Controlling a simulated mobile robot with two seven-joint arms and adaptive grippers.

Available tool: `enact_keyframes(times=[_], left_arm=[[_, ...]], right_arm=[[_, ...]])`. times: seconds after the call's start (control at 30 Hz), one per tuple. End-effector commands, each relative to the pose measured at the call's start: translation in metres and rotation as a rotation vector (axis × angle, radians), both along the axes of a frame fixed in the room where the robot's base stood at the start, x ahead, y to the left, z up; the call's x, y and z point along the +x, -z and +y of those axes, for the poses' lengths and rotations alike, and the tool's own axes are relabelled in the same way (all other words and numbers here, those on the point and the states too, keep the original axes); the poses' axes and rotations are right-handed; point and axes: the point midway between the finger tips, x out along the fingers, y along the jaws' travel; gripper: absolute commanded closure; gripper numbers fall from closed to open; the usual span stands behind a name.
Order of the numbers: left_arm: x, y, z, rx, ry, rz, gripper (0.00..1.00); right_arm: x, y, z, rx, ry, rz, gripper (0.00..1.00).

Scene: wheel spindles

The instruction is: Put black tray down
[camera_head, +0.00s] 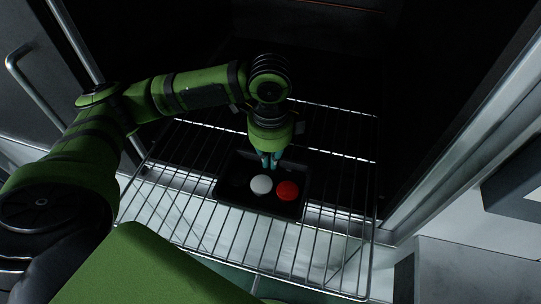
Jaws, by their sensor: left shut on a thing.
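The black tray (238,193) is a shallow dark rectangle at the middle of the head view, on or just above a wire rack (338,217); I cannot tell if it touches the wires. A white round thing (261,184) and a red round thing (287,190) lie in it side by side. My left gripper (270,163) points down at the tray's far edge and is shut on it. The fingertips and the gripped rim are small and dark. My right gripper is not in view.
The wire rack sticks out of a dark cabinet interior (330,60). An open door with a metal handle (30,85) stands at the left. A pale metal frame edge (470,130) runs along the right. Bare rack lies right of the tray.

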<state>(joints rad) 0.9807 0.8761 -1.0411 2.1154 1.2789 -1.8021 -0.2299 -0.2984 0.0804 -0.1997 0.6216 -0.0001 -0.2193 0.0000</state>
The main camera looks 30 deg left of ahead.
Motion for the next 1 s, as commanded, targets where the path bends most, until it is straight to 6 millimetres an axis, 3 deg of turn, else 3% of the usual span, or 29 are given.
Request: enact_keyframes(times=[0.1, 0.17, 0.2, 0.63, 0.77, 1.0], left_arm=[[0.000, 0.002, 0.000, 0.000, 0.000, 0.001, 1.00], [0.000, 0.003, 0.000, 0.000, 0.000, 0.000, 0.73], [0.000, 0.002, 0.000, 0.000, 0.000, 0.000, 0.69], [0.001, -0.007, -0.001, -0.001, 0.000, -0.003, 0.69], [0.001, -0.028, -0.001, -0.002, 0.002, -0.007, 0.69], [0.002, -0.083, -0.001, -0.002, 0.001, -0.007, 0.69]], right_arm=[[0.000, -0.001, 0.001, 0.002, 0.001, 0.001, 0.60], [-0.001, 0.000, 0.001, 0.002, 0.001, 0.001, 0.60], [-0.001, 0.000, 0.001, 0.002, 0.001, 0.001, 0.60], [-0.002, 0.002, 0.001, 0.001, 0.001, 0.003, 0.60], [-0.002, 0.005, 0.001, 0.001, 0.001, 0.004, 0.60], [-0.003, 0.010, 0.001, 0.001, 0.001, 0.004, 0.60]])
